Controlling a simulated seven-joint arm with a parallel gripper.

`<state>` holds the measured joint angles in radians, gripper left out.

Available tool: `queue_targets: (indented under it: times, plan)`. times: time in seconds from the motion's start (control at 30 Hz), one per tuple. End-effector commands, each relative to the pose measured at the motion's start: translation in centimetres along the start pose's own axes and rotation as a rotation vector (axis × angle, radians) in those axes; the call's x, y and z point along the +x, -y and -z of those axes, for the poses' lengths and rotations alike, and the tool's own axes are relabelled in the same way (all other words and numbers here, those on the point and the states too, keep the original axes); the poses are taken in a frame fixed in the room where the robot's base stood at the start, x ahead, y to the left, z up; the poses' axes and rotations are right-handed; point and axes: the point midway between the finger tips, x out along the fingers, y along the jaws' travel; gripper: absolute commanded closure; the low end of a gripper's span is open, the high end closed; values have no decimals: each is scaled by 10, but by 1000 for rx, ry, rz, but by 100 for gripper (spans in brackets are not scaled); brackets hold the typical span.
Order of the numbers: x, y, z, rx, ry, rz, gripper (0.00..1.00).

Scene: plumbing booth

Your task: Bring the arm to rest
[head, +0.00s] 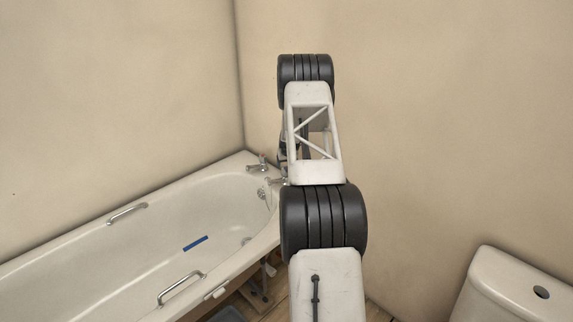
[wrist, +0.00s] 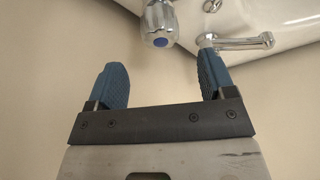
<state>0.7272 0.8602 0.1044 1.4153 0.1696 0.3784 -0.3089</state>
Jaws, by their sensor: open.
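My gripper (wrist: 160,78) shows in the wrist view with its two blue padded fingers spread wide apart and nothing between them. A chrome tap with a blue-marked knob (wrist: 160,22) is beyond the gap between the fingers. A second chrome tap part with a spout (wrist: 240,42) lies beyond the right fingertip, which overlaps it in the picture; I cannot tell whether they touch. In the head view my arm reaches up and away in the middle, and my gripper is hidden behind it.
A white bathtub (head: 60,262) with chrome grab handles stands at the left, with chrome taps (head: 259,164) at its far end. A blue strip (head: 195,243) lies inside the tub. A white toilet cistern (head: 515,285) is at the lower right. Beige walls close off the back.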

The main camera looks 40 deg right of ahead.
Motion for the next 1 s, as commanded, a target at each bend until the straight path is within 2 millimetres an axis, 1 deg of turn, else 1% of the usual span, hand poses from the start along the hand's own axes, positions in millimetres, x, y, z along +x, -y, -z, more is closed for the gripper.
queue_targets:
  times: [0.77,0.87,0.97,1.0]
  plan:
    - [-1,1,0,-1,0,0,24]
    - [-5,4,1,-3,0,2,24]
    - [-15,13,2,-9,2,5,24]
    - [-21,18,2,-12,2,6,24]
